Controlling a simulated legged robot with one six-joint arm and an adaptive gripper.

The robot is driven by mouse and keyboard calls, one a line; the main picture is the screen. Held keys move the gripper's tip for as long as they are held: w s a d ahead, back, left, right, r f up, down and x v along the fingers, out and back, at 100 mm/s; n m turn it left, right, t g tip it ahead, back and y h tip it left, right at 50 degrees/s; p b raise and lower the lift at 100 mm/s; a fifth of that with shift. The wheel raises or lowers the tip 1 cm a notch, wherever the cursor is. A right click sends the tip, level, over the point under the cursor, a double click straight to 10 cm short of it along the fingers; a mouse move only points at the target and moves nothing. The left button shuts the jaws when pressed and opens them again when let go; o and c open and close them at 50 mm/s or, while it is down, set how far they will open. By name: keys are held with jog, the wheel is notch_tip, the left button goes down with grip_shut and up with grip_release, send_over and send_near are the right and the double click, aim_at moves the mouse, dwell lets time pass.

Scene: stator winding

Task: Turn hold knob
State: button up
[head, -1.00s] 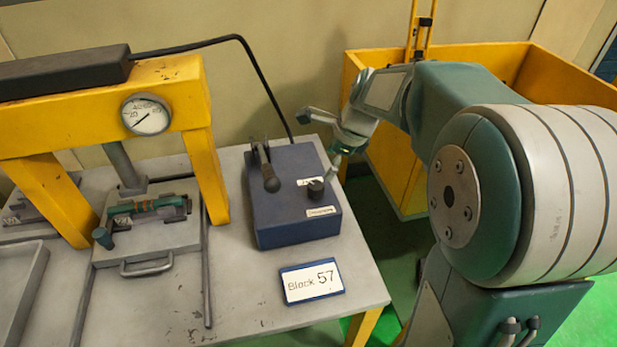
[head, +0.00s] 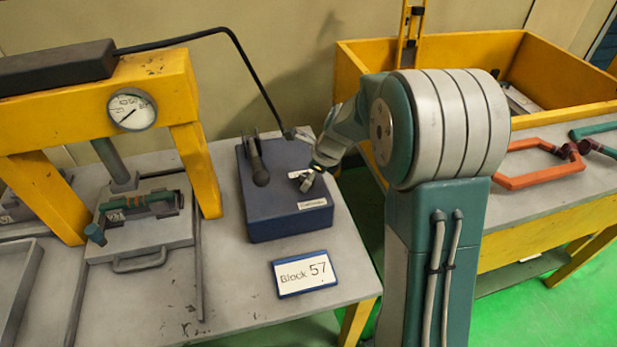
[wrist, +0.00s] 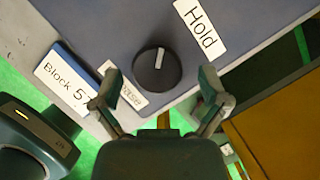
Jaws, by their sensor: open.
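The hold knob (wrist: 157,69) is a round black dial with a white pointer line, on top of the blue control box (head: 262,215). A white label reading "Hold" (wrist: 202,28) lies beside it in the wrist view. My gripper (wrist: 158,93) is open, its two fingers spread with the knob between and just beyond their tips. I cannot tell if they touch it. In the head view my gripper (head: 308,160) is over the right part of the box, and the knob there is partly hidden.
A black lever (head: 259,165) stands on the box left of my gripper. A "Block 57" sign (head: 305,273) lies in front of the box. A yellow press with a gauge (head: 132,110) stands at left. A yellow bin (head: 450,60) and a bench with orange and green parts (head: 538,163) are at right.

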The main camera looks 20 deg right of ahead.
jog(key=shift+f, duration=0.2)
jog(key=shift+a, duration=0.1)
jog(key=shift+a, duration=0.15)
jog(key=shift+c, duration=0.6)
jog(key=shift+a, duration=0.15)
jog(key=c, duration=1)
